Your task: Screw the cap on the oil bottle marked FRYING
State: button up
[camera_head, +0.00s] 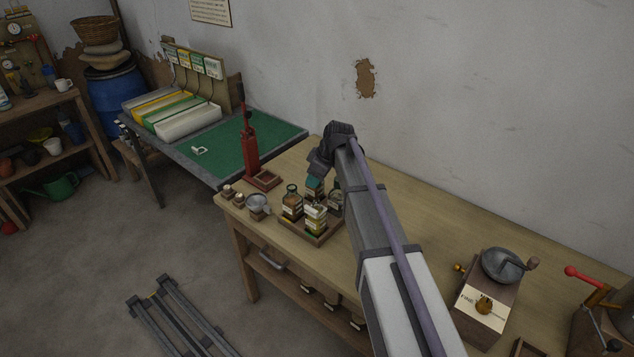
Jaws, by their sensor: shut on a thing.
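My gripper (315,176) points down over the back of a small wooden tray (309,238) on the workbench. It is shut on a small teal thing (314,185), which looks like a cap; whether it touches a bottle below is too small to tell. In the tray stand a brown glass bottle (292,203) at the left, a bottle with a yellow-green label (316,220) in front, and a clear glass bottle (335,202) at the right, partly beside my arm. The labels are too small to read, so I cannot tell which one is marked FRYING.
A metal funnel or cup (258,205) and small corked jars (227,191) stand left of the tray. A red upright press (250,150) rises behind them. A grinder (490,285) stands at the right. My arm hides the bench's middle.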

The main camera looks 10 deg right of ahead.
jog(key=shift+s+d, duration=0.1)
jog(key=shift+s, duration=0.05)
jog(key=b, duration=0.6)
send_over(314, 202)
jog(key=s, duration=0.1)
jog(key=f, duration=0.6)
jog(key=shift+d, duration=0.35)
jog(key=shift+f+b, duration=1.15)
jog(key=o, duration=1)
jog(key=shift+r, duration=0.1)
jog(key=shift+c, duration=0.2)
jog(key=p+v, duration=1)
jog(key=v, duration=0.1)
